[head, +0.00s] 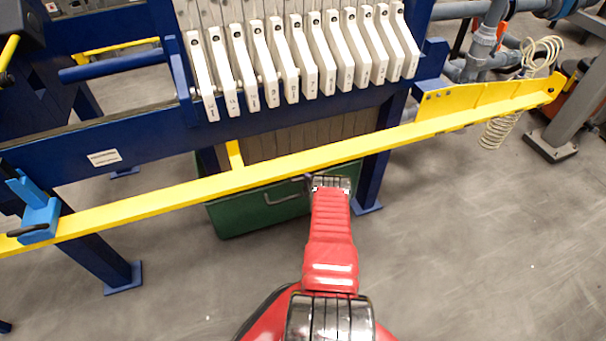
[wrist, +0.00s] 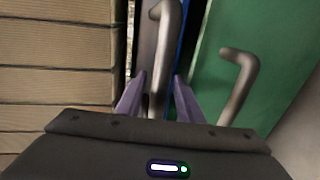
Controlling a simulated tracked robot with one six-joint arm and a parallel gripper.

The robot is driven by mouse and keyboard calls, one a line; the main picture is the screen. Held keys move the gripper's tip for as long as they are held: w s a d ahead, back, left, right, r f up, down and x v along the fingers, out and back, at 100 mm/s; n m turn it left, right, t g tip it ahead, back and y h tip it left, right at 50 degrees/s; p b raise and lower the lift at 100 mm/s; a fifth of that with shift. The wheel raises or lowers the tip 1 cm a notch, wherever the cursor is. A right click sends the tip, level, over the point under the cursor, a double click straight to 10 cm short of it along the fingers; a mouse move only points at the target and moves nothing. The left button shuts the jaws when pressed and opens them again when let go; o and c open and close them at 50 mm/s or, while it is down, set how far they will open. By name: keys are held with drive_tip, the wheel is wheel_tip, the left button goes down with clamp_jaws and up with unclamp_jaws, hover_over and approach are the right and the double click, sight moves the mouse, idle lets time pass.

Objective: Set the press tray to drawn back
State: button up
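The green press tray (head: 240,217) sits low under the press plates in the head view, with a U-shaped metal handle (head: 283,199) on its front. In the wrist view the green tray front (wrist: 285,50) fills the right side, with its bent metal handle (wrist: 240,85). My gripper (head: 331,180) is at the tray's upper right in the head view. In the wrist view my gripper (wrist: 157,95) has its two purple fingers apart, on either side of a grey hooked bar (wrist: 163,45). Small gaps show beside the bar; I cannot tell what it is fixed to.
A long yellow rail (head: 250,176) crosses in front of the press, close above my gripper. White plate ends (head: 290,75) stand above it. Blue legs (head: 376,160) stand either side. Slatted panels (wrist: 55,60) lie above the tray. The grey floor (head: 480,250) at right is clear.

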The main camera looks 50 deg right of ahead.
drive_tip(key=shift+w+d, duration=0.1)
drive_tip(key=shift+w, duration=0.25)
drive_tip(key=shift+c, duration=0.6)
clamp_jaws()
drive_tip(key=shift+f, duration=0.1)
